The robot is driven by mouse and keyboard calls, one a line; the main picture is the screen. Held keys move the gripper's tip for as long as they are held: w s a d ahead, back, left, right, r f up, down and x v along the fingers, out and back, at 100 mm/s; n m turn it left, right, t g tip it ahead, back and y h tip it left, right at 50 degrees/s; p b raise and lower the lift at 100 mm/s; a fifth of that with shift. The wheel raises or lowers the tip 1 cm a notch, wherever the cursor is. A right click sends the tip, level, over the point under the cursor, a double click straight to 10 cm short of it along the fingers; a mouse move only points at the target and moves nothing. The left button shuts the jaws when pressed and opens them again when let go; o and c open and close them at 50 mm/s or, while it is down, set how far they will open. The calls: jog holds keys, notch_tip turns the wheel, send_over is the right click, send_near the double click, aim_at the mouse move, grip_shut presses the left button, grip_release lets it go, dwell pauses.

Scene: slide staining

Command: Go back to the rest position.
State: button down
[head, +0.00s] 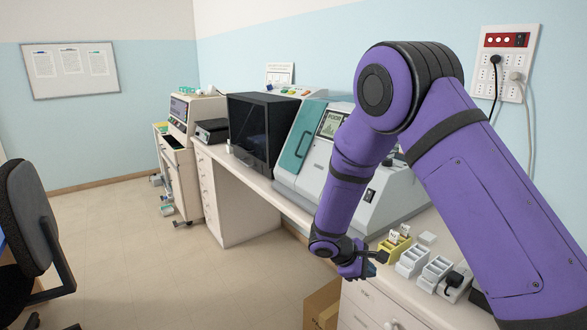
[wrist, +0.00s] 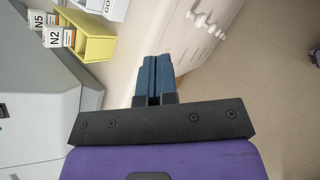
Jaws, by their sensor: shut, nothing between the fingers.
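My gripper (head: 378,257) is at the end of my purple arm, near the front edge of the right-hand counter, beside a yellow slide holder (head: 393,249). In the wrist view my gripper (wrist: 154,62) shows two blue fingers pressed together with nothing between them. The yellow holder (wrist: 97,46) is to the left of the fingers in that view, apart from them. Labelled slides N5 and N2 (wrist: 55,38) stand at its edge.
White racks (head: 412,262) and a black item (head: 455,279) stand right of the yellow holder. A large grey-and-teal machine (head: 295,140) and a black box (head: 255,128) are behind. A cardboard box (head: 322,304) sits below. The floor (head: 130,255) at left is open, with an office chair (head: 35,220).

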jog(key=s+d+r+m+y, duration=0.1)
jog(key=s+d+r+m, duration=0.25)
jog(key=r, duration=0.45)
jog(key=s+d+r+m+y, duration=0.2)
jog(key=s+r, duration=0.2)
jog(key=r, duration=0.4)
jog(key=s+d+r+m+y, duration=0.1)
jog(key=s+d+r+m, duration=0.2)
jog(key=r, duration=0.5)
jog(key=s+d+r+m+t+y, duration=0.1)
jog(key=s+r, duration=0.4)
jog(key=s, duration=0.5)
jog(key=s+d+r+m+t+y, duration=0.1)
jog(key=s+r, duration=0.4)
jog(key=s, duration=0.6)
jog(key=shift+s+r+m+t+y, duration=0.15)
jog(key=shift+m+t+y, duration=0.55)
jog(key=shift+m+y, duration=0.65)
